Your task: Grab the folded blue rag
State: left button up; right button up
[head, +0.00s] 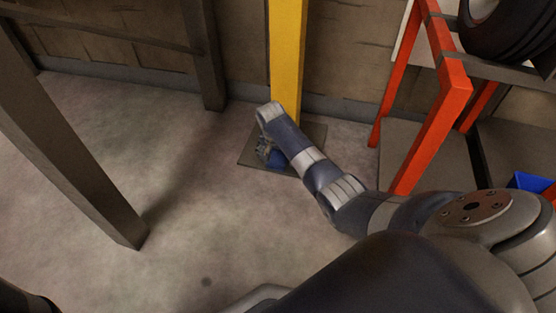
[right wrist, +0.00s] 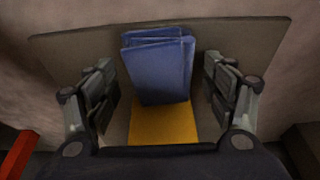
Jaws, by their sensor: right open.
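The folded blue rag (right wrist: 157,68) lies on the grey base plate (right wrist: 262,42) at the foot of the yellow post. In the right wrist view it sits between the two spread fingers of my right gripper (right wrist: 161,92), with a gap on either side. In the head view my right gripper (head: 265,150) is low over the plate, and only a bit of the blue rag (head: 277,161) shows beside it; my arm hides the rest. My right gripper is open and empty.
The yellow post (head: 287,50) rises from the plate right behind my wrist. A red-orange stand (head: 428,135) with a tyre (head: 510,25) is on the right, with a blue bin (head: 530,182) near it. A dark beam (head: 75,150) stands at the left. The concrete floor between is clear.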

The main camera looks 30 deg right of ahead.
jog(key=shift+f, duration=0.25)
dwell(0.5)
jog(key=c, duration=1.1)
jog(key=shift+c, duration=0.2)
